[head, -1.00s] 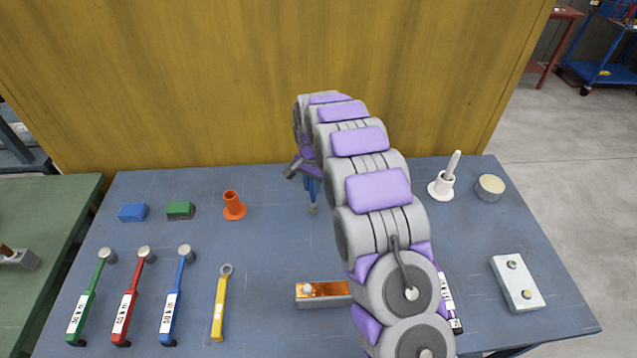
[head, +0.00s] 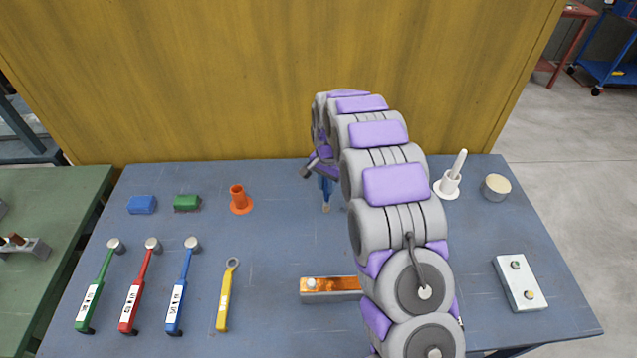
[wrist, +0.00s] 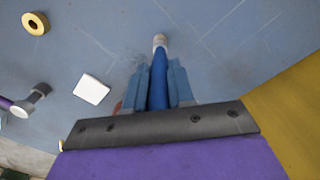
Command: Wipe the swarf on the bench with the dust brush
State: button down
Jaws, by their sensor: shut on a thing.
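My gripper (wrist: 158,84) is shut on a blue-handled dust brush (wrist: 158,62) in the wrist view. The brush's pale tip points away from the jaws, over the bench (wrist: 220,40). In the head view the brush (head: 326,190) hangs roughly upright near the back of the bench (head: 265,215), its tip at or just above the surface. I cannot tell if it touches. Faint grey smudges (wrist: 128,64) lie near the brush in the wrist view; I cannot tell if they are swarf. My arm covers part of the bench.
An orange stand (head: 240,200), a green block (head: 187,203) and a blue block (head: 142,204) are left. Several handled tools line the front left. A copper-topped block (head: 325,286) is in front. A white holder (head: 447,186) and switch box (head: 520,284) are right. A yellow wall (head: 220,80) stands behind.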

jog(key=shift+s+d+p, duration=0.6)
jog(key=shift+d+p, duration=0.1)
jog(key=shift+d, duration=3.75)
jog(key=a+p, duration=0.1)
jog(key=a, duration=1.1)
jog(key=shift+p, duration=0.3)
jog(key=shift+r, duration=0.15)
jog(key=shift+r+p, duration=0.75)
jog(key=shift+r, duration=2.25)
jog(key=shift+r+p, duration=0.5)
jog(key=shift+r, duration=0.9)
